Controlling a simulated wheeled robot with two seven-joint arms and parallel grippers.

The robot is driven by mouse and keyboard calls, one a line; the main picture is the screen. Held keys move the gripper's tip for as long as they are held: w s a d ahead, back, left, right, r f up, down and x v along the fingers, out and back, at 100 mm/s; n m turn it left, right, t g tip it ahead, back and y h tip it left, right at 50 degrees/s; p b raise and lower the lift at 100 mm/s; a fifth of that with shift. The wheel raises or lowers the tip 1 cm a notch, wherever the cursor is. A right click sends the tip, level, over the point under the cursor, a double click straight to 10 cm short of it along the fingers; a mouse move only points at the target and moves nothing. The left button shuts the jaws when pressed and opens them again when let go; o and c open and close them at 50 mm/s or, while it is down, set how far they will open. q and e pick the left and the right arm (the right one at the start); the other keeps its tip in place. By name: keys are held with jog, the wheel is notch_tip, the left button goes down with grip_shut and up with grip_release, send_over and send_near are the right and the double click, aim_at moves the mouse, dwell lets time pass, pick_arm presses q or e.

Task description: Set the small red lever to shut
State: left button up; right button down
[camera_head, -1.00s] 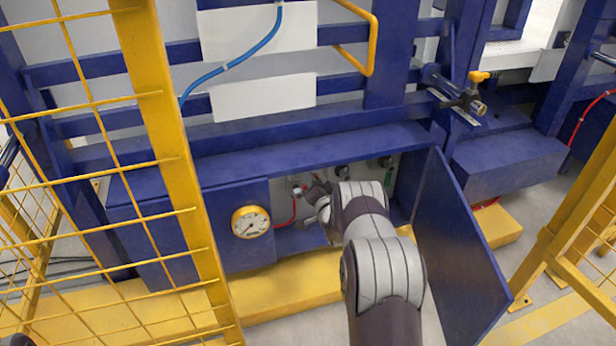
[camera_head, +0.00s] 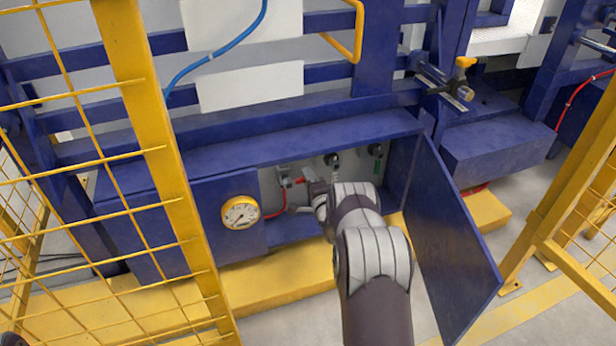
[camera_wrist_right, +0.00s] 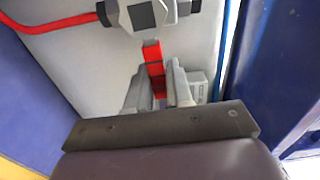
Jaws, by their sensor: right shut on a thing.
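The small red lever (camera_wrist_right: 153,66) hangs down from a grey valve body (camera_wrist_right: 146,14) in the right wrist view. My right gripper (camera_wrist_right: 158,88) is shut on the lever's lower part, with one finger on each side. In the head view the lever (camera_head: 299,181) shows as a small red spot inside the open blue cabinet. My right gripper (camera_head: 308,205) reaches into the cabinet, partly hidden by its own wrist. My left gripper is not in view.
The open cabinet door (camera_head: 456,240) stands right of my right arm. A round yellow gauge (camera_head: 240,212) is on the panel to the left. A red hose (camera_wrist_right: 45,24) runs left from the valve. A yellow mesh fence (camera_head: 150,110) stands at left.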

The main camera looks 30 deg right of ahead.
jog(key=shift+s+f+m, duration=0.1)
jog(key=shift+f+m, duration=0.2)
jog(key=shift+m, duration=0.1)
jog(key=c, duration=1.1)
grip_release()
jog(key=shift+r, duration=0.1)
jog(key=shift+s+r, duration=0.1)
jog(key=shift+s, duration=0.1)
jog(key=p+v, duration=0.6)
jog(key=v, duration=0.6)
jog(key=shift+p, duration=0.3)
jog(key=shift+s, duration=0.15)
